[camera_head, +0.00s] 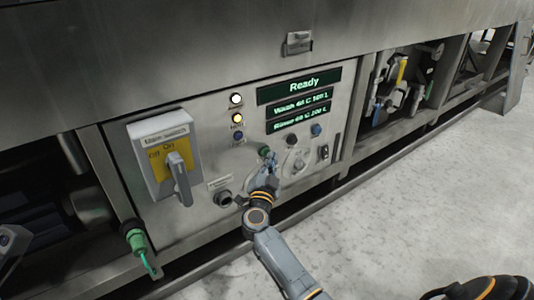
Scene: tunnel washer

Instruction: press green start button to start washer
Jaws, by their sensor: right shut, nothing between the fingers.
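The washer's control panel (205,140) fills the middle of the head view. A small green button (263,151) sits on it below the displays. My right gripper (267,163) is shut and empty, with its fingertips right at the green button. They partly cover the area around it, and I cannot tell whether they touch it or whether it is pressed in. The top display (304,85) reads "Ready", and the lower displays (300,112) show wash and rinse lines.
A main switch (165,155) with a grey handle on yellow stands left of the button. Lamps (237,99), dark and blue knobs (316,130) and a round dial (297,162) are close by. A green connector (137,240) juts out lower left.

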